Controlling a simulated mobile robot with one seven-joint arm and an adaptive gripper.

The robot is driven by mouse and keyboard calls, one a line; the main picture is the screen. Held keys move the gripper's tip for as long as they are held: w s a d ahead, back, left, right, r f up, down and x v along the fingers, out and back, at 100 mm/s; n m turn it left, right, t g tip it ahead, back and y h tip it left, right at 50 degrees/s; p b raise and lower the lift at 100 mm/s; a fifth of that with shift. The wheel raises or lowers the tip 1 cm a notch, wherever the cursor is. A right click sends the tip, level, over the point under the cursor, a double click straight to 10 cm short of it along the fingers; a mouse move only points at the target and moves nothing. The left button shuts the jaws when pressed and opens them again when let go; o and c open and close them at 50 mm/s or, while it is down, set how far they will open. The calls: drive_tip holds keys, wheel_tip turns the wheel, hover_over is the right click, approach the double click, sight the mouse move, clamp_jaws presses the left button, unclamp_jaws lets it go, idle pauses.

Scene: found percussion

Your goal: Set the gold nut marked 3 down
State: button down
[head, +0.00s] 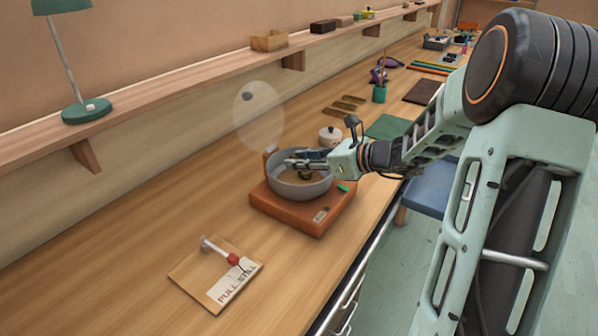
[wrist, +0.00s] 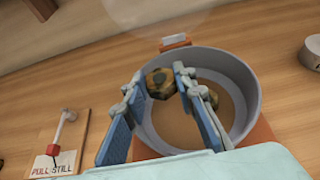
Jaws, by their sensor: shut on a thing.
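My gripper (head: 303,160) is over a grey round pan (head: 299,190). In the wrist view its blue fingers (wrist: 160,82) are closed on a gold nut (wrist: 161,84). No number on that nut is readable. The held nut is at the pan's left part in the wrist view; I cannot tell whether it touches the pan floor. A second gold-brown piece (wrist: 213,97) shows just right of the right finger, partly hidden by it, inside the pan. The pan (wrist: 245,75) has a tan floor and sits on an orange-red base (head: 316,222).
A card marked "PULL STILL" (head: 228,291) with a red-and-white handle (head: 234,260) lies at the front left. A pale translucent disc (head: 258,130) stands behind the pan. A white lidded pot (head: 330,136) stands behind too. Bare wooden bench (head: 150,230) lies left.

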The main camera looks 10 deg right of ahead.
drive_tip(key=shift+w+f, duration=0.25)
drive_tip(key=shift+f, duration=0.1)
drive_tip(key=f, duration=0.3)
drive_tip(key=shift+w+f, duration=0.2)
drive_tip(key=shift+f, duration=0.05)
drive_tip(key=shift+f+b, duration=0.55)
drive_tip(key=shift+b, duration=0.2)
drive_tip(key=c, duration=1.6)
unclamp_jaws()
drive_tip(key=shift+f, duration=0.1)
drive_tip(key=shift+s+a, duration=0.1)
drive_tip(key=shift+a, duration=0.05)
drive_tip(key=shift+r+p, duration=0.25)
drive_tip(key=shift+p, duration=0.1)
drive_tip(key=v, duration=1.2)
drive_tip(key=shift+r+p, duration=0.35)
drive_tip(key=shift+p, duration=0.05)
